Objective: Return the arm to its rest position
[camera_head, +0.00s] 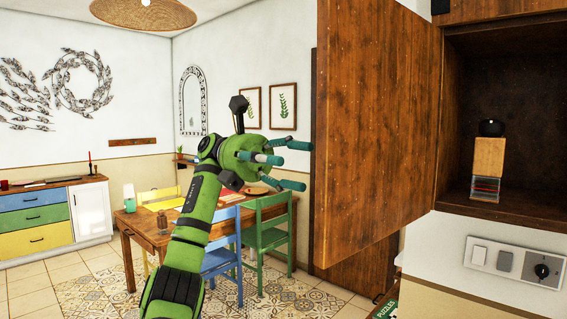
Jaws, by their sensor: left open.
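My left arm, green and black, rises from the bottom of the head view. Its left gripper (283,161) is raised in mid-air left of the wooden cabinet door (375,125). The teal-tipped fingers are spread and hold nothing. The gripper is apart from the door, and the dining table lies behind it in the picture. My right gripper is not in view.
The cabinet (520,75) at right stands open. A wall panel with a knob (541,270) is below. A table (150,232) with chairs stands behind.

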